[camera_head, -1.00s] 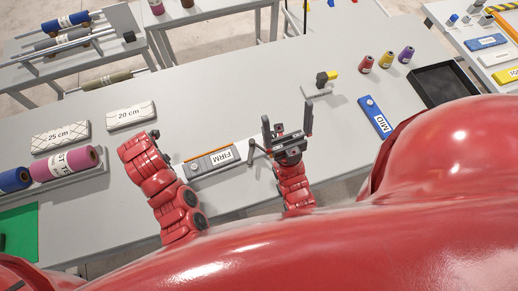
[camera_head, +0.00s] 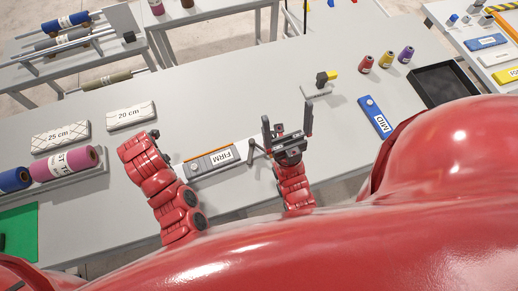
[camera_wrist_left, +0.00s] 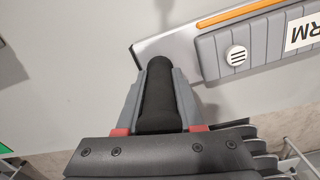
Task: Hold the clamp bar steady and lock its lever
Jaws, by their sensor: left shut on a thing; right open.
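The grey clamp bar (camera_head: 196,166) lies on the table with a FIRM label and an orange strip along its far edge. Its small dark lever (camera_head: 254,149) stands at its right end, just left of my right gripper. My right gripper (camera_head: 287,113) is open and empty, with its fingers spread and pointing away from me. My left arm reaches the bar's left end; in the head view its fingers are hidden. In the left wrist view my left gripper (camera_wrist_left: 158,72) is shut on the bar's black handle (camera_wrist_left: 157,108). The bar (camera_wrist_left: 262,38) shows beside it.
A blue MID bar (camera_head: 374,117), a black tray (camera_head: 446,87) and several thread cones lie to the right. A small block with a yellow part (camera_head: 331,75) stands beyond my right gripper. White 20 cm (camera_head: 130,116) and 25 cm (camera_head: 60,137) blocks lie left. The table middle is clear.

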